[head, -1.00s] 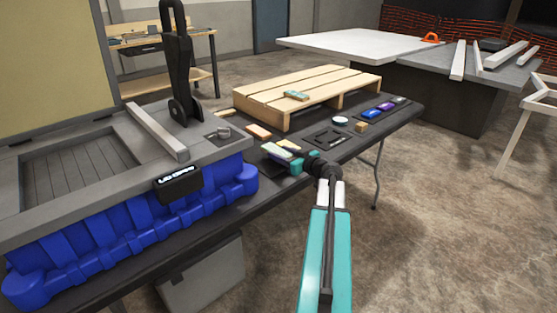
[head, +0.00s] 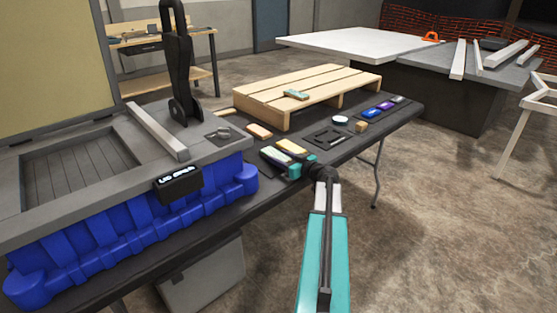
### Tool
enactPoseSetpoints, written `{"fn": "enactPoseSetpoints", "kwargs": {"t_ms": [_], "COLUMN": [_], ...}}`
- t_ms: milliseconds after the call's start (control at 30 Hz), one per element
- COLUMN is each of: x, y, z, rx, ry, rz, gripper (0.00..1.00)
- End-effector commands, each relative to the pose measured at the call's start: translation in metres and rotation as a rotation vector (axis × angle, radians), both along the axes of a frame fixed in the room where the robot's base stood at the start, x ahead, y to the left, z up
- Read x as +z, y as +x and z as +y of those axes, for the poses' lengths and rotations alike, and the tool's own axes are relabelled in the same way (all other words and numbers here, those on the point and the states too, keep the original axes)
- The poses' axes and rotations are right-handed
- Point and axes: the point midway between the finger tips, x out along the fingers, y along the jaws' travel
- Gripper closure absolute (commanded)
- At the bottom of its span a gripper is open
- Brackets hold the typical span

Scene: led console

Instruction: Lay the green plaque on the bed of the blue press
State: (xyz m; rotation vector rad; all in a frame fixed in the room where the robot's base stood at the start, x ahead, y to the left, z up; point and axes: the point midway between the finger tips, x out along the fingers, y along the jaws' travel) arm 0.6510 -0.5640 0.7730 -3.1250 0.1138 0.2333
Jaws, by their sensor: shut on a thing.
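A flat pale-green plaque (head: 273,153) is between the jaws of my gripper (head: 280,160), low over the black table right of the press. The gripper is shut on it. It is small here, and I cannot tell whether its underside touches the table. The blue press (head: 130,220) stands at the left, with a grey top frame. Its slatted grey bed (head: 80,168) is recessed in that frame and looks empty. A tan panel (head: 58,65) stands raised behind the bed.
A yellow block (head: 291,146) lies close beside my gripper. A peach block (head: 259,131) lies near the press. A wooden pallet (head: 325,82) holds a small teal item (head: 296,94).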

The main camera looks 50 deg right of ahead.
Motion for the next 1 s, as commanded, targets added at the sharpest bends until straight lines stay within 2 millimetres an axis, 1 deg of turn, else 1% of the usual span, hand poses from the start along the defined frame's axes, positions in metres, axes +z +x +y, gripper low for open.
{"fn": "enactPoseSetpoints", "kwargs": {"t_ms": [100, 667, 700, 767, 800, 1000], "x": [-0.0048, -0.0083, -0.0076, -0.0074, -0.0074, -0.0075], "y": [0.0000, 0.0002, 0.0002, 0.0002, 0.0002, 0.0003], "z": [0.0000, 0.0004, 0.0004, 0.0004, 0.0005, 0.0006], "rx": [0.000, 0.001, 0.001, 0.001, 0.001, 0.001], "ry": [0.001, 0.000, 0.000, 0.000, 0.000, 0.000], "rz": [-0.001, -0.001, 0.000, 0.000, 0.000, 0.000], "gripper": [0.78, 0.78, 0.48, 0.38, 0.35, 0.35]}}
